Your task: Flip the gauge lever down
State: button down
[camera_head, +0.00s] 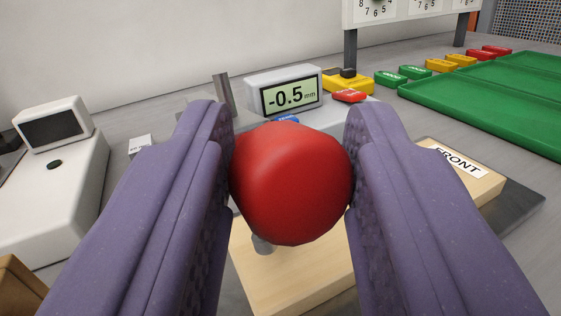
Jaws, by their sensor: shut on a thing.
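My gripper (292,178) has its two purple fingers closed on the sides of a large red knob (291,185). The knob appears to be the end of the gauge lever; a short grey piece (262,245) shows just below it, and most of the lever is hidden. The gauge (262,77) stands behind the knob, with a display (291,96) reading -0.5 mm.
Pale wooden board (290,285) lies below the knob. A block labelled FRONT (480,185) is at right. Green trays (490,105) and several coloured tags are at back right. A white device with a dark screen (52,128) stands at left.

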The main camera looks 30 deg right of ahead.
jog(key=shift+s+d+f+b, duration=0.1)
jog(key=shift+f+b, duration=0.05)
jog(key=shift+f, duration=0.4)
jog(key=shift+s+d+f+b, duration=0.1)
jog(key=shift+f+b, duration=0.05)
jog(key=shift+f, duration=0.35)
jog(key=c, duration=0.8)
grip_release()
jog(key=shift+d, duration=0.2)
jog(key=shift+r, duration=0.1)
jog(key=shift+a, duration=0.15)
jog(key=p+v, duration=0.2)
jog(key=v, duration=0.5)
jog(key=shift+s+a, duration=0.25)
